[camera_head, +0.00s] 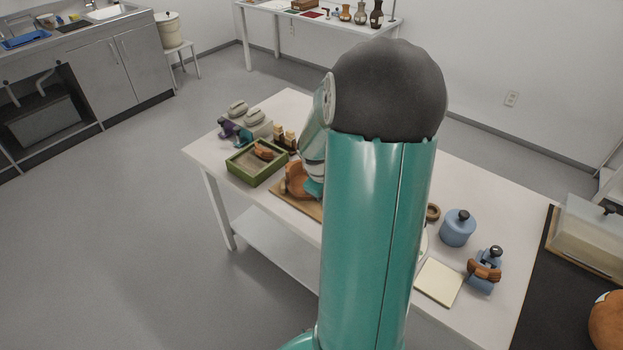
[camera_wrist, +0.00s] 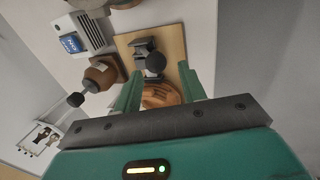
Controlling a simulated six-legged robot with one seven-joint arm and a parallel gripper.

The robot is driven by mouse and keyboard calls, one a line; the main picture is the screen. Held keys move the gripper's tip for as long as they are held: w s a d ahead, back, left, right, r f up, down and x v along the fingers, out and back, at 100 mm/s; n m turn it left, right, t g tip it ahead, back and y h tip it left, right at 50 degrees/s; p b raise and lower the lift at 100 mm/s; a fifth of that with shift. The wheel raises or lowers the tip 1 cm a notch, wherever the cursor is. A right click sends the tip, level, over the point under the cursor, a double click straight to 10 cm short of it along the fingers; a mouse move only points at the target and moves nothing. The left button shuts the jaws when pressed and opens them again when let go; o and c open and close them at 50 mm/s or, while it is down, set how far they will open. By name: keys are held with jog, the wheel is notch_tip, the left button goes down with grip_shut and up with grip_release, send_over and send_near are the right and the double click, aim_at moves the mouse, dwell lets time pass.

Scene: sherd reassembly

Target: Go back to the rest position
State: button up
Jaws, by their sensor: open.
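My gripper (camera_wrist: 158,78) shows in the wrist view with its two teal fingers apart. An orange-brown clay piece (camera_wrist: 160,96) shows between and below the fingers; I cannot tell how far under them it lies. Beyond it a dark holder with a round black knob (camera_wrist: 154,62) stands on a wooden board (camera_wrist: 178,38). In the head view my teal arm covers the middle of the table and hides most of the gripper. A curved terracotta piece (camera_head: 296,182) on the board shows just left of my arm.
On the white table (camera_head: 285,108) a green tray (camera_head: 243,172) holds a sherd. A blue jar (camera_head: 457,229), a pale pad (camera_head: 438,283) and a blue stand with a brown ring (camera_head: 485,270) sit right.

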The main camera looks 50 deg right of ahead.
jog(key=w+a+r+t, duration=0.2)
jog(key=a+r, duration=1.2)
jog(key=a, duration=0.2)
jog(key=s+a+r+t+y, duration=0.1)
jog(key=s+a+r, duration=0.1)
jog(key=a, duration=0.4)
jog(key=s+a+r+t+y, duration=0.1)
jog(key=s+a+r, duration=0.2)
jog(key=a, duration=0.3)
jog(key=s+a+r+m+t+y, duration=0.1)
jog(key=s+a+r, duration=0.1)
jog(key=s+a, duration=0.2)
jog(key=a, duration=0.2)
jog(key=shift+a+r+y, duration=0.25)
jog(key=shift+a+y, duration=0.05)
jog(key=shift+c, duration=0.5)
jog(key=shift+d, duration=0.25)
